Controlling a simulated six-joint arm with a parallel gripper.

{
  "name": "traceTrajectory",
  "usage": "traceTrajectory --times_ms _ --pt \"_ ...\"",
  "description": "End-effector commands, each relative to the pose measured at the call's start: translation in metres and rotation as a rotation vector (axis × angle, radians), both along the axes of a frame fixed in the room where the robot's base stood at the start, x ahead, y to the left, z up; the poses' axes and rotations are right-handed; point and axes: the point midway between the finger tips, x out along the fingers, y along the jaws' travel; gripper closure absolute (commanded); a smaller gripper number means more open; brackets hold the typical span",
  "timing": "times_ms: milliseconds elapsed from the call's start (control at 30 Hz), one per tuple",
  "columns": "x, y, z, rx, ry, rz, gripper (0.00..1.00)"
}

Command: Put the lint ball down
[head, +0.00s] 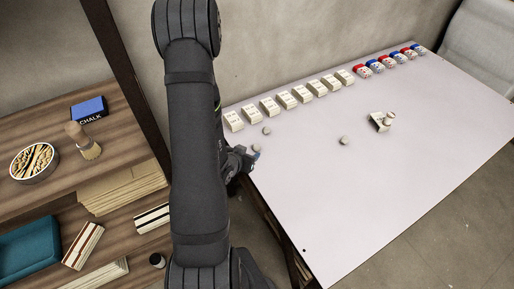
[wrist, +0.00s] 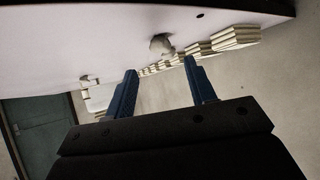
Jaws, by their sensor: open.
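Small grey lint balls lie on the pale table (head: 375,185): one (head: 267,130) near the left end of the cream block row and one (head: 344,140) near the middle. My gripper (head: 243,158) is low at the table's left edge, partly hidden by my arm. A small pale spot shows at its tip; I cannot tell whether it is a ball or a fingertip. In the wrist view, the blue fingers of my gripper (wrist: 160,67) are open and apart. A grey lint ball (wrist: 161,45) shows just beyond the fingertips, against the table surface, not clamped.
Cream blocks (head: 283,99) and red and blue blocks (head: 394,60) line the table's back edge. A small cream block (head: 378,122) with a rounded piece stands at right. Left, a wooden shelf (head: 130,150) holds a chalk box (head: 89,108). The table's front is clear.

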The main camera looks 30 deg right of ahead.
Motion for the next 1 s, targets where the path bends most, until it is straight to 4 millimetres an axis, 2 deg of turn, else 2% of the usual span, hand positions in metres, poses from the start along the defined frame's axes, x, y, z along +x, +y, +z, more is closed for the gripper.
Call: traceTrajectory --times_ms 500,800,1000 --pt "0.030 -0.046 -0.038 0.001 0.001 -0.001 0.50" --pt "0.032 -0.048 -0.040 0.000 0.001 0.001 0.50" --pt "0.032 -0.048 -0.040 0.000 0.000 0.000 0.89"
